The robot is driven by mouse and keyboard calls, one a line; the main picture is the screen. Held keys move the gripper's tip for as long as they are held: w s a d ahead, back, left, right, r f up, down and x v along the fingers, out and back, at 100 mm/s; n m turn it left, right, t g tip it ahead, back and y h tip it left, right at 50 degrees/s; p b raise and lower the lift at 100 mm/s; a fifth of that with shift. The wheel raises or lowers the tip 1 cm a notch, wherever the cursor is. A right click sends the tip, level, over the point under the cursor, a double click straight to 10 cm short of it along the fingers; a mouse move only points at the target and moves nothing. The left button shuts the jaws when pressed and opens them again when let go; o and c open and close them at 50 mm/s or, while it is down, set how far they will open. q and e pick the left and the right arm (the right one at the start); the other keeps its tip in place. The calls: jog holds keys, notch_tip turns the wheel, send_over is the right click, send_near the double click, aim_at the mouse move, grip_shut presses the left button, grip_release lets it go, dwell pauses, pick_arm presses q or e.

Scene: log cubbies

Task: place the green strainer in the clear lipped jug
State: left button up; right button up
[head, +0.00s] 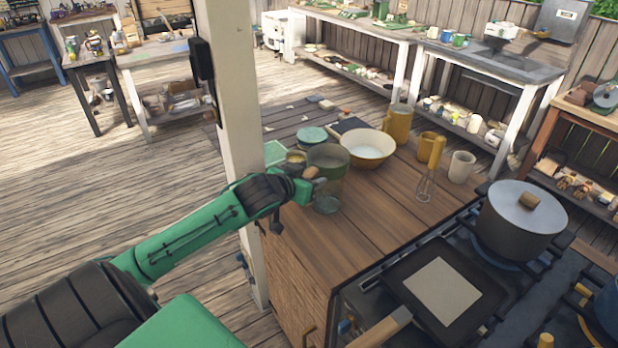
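My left gripper (309,184) is at the left end of the wooden counter, close against the left side of a green, round-rimmed vessel (329,157), which looks like the green strainer. A clear, glassy round base (326,205) shows just below it and looks like part of the clear lipped jug. The two overlap in the head view, so I cannot tell whether the strainer is inside the jug or behind it. The gripper's fingertips are small and partly hidden, so their opening and any hold are unclear. My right gripper is out of view.
A cream bowl (369,149), yellow jug (398,124), yellow mug (427,145), whisk (427,184) and pale mug (461,167) stand to the right. A white post (236,120) rises beside my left arm. The stove holds a lidded pot (521,222) and square pan (440,290). The counter's front middle is clear.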

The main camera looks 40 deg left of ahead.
pick_arm(q)
jog(key=shift+r, duration=0.15)
jog(key=b+v, duration=0.1)
jog(key=v, duration=1.1)
jog(key=shift+b, duration=0.35)
